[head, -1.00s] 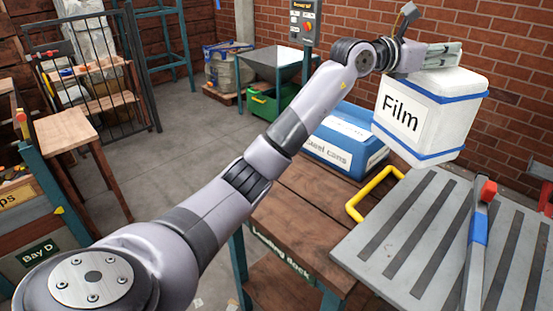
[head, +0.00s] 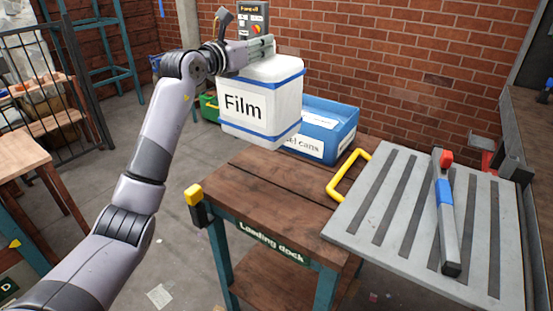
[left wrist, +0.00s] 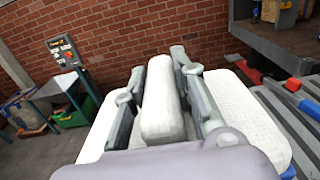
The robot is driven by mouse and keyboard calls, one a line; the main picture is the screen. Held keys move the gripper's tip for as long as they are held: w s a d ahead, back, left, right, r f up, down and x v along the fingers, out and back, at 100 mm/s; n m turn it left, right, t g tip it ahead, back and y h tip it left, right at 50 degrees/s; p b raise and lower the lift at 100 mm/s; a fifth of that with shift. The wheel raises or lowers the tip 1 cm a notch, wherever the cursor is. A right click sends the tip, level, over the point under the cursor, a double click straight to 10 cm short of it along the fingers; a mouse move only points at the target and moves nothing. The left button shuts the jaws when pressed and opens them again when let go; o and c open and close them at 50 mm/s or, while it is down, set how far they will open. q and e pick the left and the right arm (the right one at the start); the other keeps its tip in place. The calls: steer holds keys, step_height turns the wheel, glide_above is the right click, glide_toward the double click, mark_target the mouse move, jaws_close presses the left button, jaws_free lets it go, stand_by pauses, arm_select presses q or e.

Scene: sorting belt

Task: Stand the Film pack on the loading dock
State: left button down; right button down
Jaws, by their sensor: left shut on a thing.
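The Film pack (head: 288,104) is a white box with blue bands and a black "Film" label. It hangs roughly upright from my left gripper (head: 262,48), over or just behind the far left part of the loading dock. The gap beneath it is hard to judge. In the left wrist view, the fingers (left wrist: 157,65) are shut on the raised white grip on top of the pack (left wrist: 252,112). The loading dock (head: 265,185) is a brown plank table with teal legs and a name plate on its front. My right gripper is not in view.
A blue bin (head: 338,130) stands behind the pack at the dock's back edge. The dock's front left planks are bare.

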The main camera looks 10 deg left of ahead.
arm_select(q)
steer(key=shift+s+a, duration=0.15)
steer(key=shift+a, duration=0.05)
step_height(320, 180, down, 15)
steer(key=p, duration=0.3)
steer(key=shift+r, duration=0.15)
steer(key=shift+f, duration=2.5)
steer(key=shift+f, duration=0.1)
steer(key=c, duration=1.3)
jaws_free()
steer(key=shift+d+f, duration=0.1)
steer(key=shift+f, duration=0.05)
